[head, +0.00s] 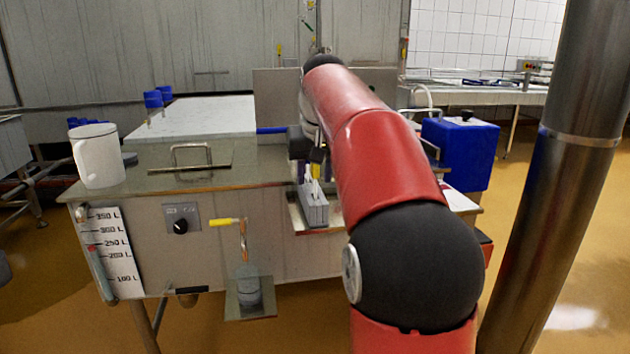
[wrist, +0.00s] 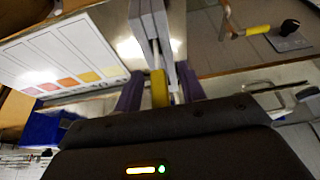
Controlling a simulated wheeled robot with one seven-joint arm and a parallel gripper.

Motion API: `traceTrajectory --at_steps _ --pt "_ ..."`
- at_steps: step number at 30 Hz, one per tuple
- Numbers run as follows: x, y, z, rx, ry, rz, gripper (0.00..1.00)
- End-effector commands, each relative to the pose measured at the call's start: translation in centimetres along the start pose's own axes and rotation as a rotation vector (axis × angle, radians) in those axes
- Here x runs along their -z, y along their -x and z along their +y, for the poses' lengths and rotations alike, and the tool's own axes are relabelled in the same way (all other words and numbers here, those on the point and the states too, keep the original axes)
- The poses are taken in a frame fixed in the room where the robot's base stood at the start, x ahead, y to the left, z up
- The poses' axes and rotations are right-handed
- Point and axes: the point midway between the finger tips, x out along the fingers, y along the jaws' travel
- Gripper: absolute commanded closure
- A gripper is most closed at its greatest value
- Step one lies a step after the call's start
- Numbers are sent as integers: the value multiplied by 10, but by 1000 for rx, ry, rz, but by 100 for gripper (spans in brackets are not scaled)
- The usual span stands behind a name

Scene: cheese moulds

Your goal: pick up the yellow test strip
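The yellow test strip (wrist: 159,88) stands in the wrist view between the two purple fingers of my gripper (wrist: 160,90). There is a gap on each side of it, so the fingers are open and do not appear to touch it. The strip comes out of a narrow grey holder (wrist: 146,20). In the head view the holder (head: 314,213) sits on a small shelf at the vat's right, with white strips and a yellow tip (head: 317,156) showing.
A white card with coloured squares (wrist: 65,50) lies beside the holder. The steel vat (head: 240,225) carries a white jug (head: 98,155), a handled lid (head: 190,158) and a yellow-handled tap (head: 225,221). A blue container (head: 460,155) stands at right. A steel post (head: 555,200) is close by.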

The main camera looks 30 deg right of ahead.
Motion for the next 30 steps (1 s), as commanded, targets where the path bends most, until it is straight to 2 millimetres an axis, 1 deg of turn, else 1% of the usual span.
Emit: traceTrajectory --at_steps 1,2,8,11,15,17,18,26,30 --pt "-1 -6 0 0 0 -1 60" --pt "-1 -8 0 0 0 0 60" --pt "0 -8 0 0 0 1 60" --pt "0 -8 0 0 0 1 72" --pt "0 -8 0 0 0 1 90" --pt "0 -8 0 0 0 1 98" --pt "0 -8 0 0 0 1 100" --pt "0 -7 0 0 0 1 100" --pt "2 -3 0 0 0 1 100"
